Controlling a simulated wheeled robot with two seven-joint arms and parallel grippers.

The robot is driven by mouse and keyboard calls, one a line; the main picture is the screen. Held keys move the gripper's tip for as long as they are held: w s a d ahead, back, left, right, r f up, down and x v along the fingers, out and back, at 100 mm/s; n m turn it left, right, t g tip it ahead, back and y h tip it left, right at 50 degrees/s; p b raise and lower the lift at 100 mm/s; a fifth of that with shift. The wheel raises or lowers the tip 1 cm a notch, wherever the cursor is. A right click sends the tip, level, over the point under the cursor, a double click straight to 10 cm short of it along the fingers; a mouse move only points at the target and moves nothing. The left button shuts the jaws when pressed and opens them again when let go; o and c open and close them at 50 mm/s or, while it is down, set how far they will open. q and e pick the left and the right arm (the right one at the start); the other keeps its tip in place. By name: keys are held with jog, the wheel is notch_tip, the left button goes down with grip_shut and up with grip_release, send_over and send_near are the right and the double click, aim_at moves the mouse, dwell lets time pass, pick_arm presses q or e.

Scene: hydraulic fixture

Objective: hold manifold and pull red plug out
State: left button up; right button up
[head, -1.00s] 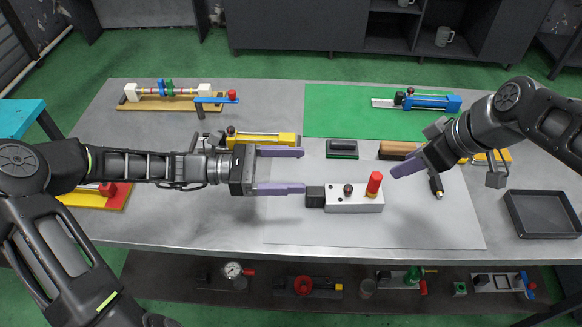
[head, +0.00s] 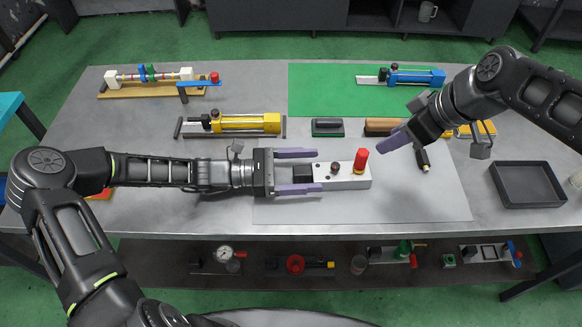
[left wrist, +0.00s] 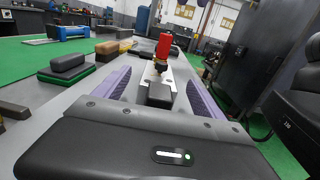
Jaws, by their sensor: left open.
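The manifold (head: 342,182) is a silvery block with a black end piece (head: 303,174) on its left. It lies on a light grey mat on the table. The red plug (head: 361,160) stands upright at its right end; it also shows in the left wrist view (left wrist: 163,46). A small dark knob (head: 335,168) sits mid-block. My left gripper (head: 318,171) is open, with its purple fingers on either side of the black end piece. Contact cannot be made out. My right gripper (head: 394,140) is up and right of the red plug, apart from it; its opening is unclear.
A black tray (head: 528,204) lies at the right. Behind the manifold are a green-and-black block (head: 328,127), a brown block (head: 384,126) and a yellow cylinder (head: 243,123). The grey mat (head: 420,206) is bare at front right. A lower shelf holds several parts.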

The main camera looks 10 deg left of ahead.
pick_arm(q)
jog(key=shift+d, duration=0.35)
jog(key=shift+c, duration=0.2)
